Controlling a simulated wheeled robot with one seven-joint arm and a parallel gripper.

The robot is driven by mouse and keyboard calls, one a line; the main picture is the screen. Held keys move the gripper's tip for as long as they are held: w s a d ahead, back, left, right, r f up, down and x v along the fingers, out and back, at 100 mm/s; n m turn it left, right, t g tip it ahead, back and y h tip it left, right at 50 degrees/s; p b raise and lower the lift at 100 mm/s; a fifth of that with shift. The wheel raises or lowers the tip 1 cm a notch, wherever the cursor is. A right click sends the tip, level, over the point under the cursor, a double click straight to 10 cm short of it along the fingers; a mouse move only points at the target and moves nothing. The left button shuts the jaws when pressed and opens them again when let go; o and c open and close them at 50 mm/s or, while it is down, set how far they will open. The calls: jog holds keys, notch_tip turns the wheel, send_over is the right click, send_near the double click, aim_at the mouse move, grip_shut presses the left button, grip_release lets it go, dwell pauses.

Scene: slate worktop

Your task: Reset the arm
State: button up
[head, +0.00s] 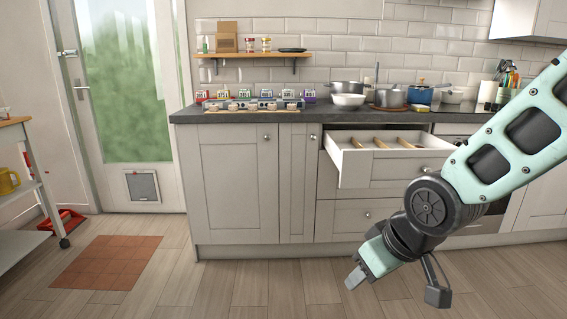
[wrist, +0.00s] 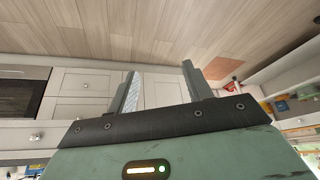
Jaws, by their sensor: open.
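My gripper (head: 398,288) hangs low at the right in the head view, in front of the cabinets and above the wooden floor. Its two fingers are spread apart with nothing between them. In the wrist view the open fingers (wrist: 160,88) point toward the bare floor and cabinet fronts. My mint-green arm comes in from the right edge of the head view and bends downward at a dark joint.
An open drawer (head: 384,160) with wooden dividers juts out beside my arm. The slate worktop (head: 240,116) carries pots, a white bowl (head: 349,100) and small boxes. A trolley (head: 22,190) stands at the left. A reddish mat (head: 106,262) lies on open floor.

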jog(key=s+r+n+g+h+p, duration=0.15)
jog(key=s+g, duration=0.35)
jog(key=s, duration=1.4)
notch_tip(320, 180, up, 21)
jog(key=p, duration=2)
jog(key=shift+w+a, duration=0.15)
jog(key=shift+a, duration=0.2)
jog(key=shift+h, duration=0.25)
